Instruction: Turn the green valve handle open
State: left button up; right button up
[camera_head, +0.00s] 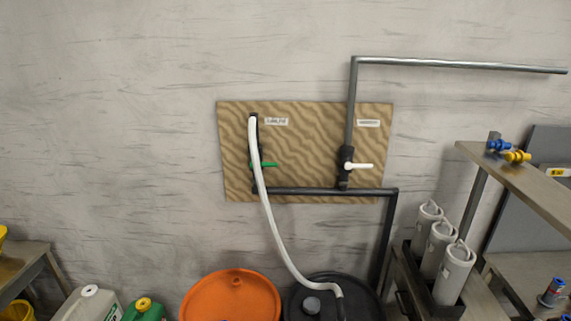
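The green valve handle (268,165) is on the dark pipe at the left of a wooden board (310,150) on the wall. It points to the right, roughly horizontal. A white hose (267,205) runs down in front of its valve and hides part of it. A second valve with a white handle (361,166) sits to its right, also pointing right. Neither of my grippers shows in the head view.
An orange drum (232,298) and a black drum (365,300) stand below the board. Grey cylinders (455,270) stand in a rack at the right, near a shelf (520,185) with blue and yellow fittings. Jugs (90,303) stand at lower left.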

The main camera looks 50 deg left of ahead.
aim_at(263, 164)
jog(key=u, duration=1.95)
